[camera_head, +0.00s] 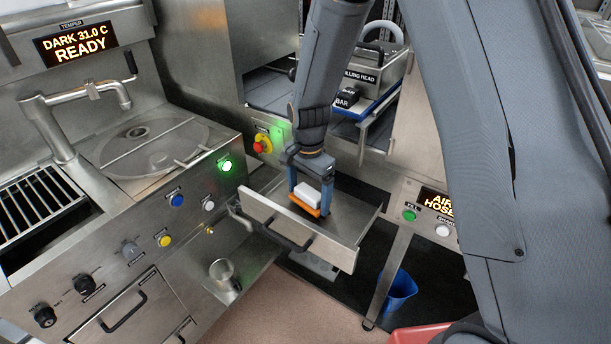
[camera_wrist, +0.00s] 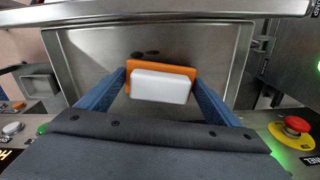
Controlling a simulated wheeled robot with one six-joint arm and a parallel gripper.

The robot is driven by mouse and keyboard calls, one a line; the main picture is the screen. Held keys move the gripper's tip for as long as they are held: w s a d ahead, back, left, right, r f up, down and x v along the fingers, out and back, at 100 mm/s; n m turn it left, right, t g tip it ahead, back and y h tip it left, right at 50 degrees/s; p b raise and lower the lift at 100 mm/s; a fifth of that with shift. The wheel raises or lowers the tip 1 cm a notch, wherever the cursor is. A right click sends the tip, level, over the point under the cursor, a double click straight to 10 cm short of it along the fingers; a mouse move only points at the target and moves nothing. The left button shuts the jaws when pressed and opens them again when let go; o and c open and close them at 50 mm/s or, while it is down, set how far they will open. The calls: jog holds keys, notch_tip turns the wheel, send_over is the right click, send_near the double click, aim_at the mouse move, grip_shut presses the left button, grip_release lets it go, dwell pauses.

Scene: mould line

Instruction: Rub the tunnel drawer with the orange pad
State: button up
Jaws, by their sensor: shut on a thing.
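The tunnel drawer (camera_head: 345,218) is a steel drawer with a dark handle, pulled out below the tunnel. My gripper (camera_head: 311,198) is inside the drawer's outline, pointing down, its blue fingers shut on the orange pad (camera_head: 304,207). The pad has a white block on top of its orange layer. In the wrist view the pad (camera_wrist: 187,69) sits between the two fingers, in front of the drawer's steel floor (camera_wrist: 80,62). Small dark spots (camera_wrist: 146,54) show on the floor beside the pad. Whether the pad touches the floor I cannot tell.
A red stop button (camera_head: 260,146) is on the panel left of my arm. A tap and round basin (camera_head: 150,150) stand at the left. A metal cup (camera_head: 222,272) stands below. A blue jug (camera_head: 402,286) stands at lower right. A blue tray holds parts behind.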

aim_at(308, 192)
jog(key=shift+r+p, duration=1.95)
jog(key=shift+r, duration=1.05)
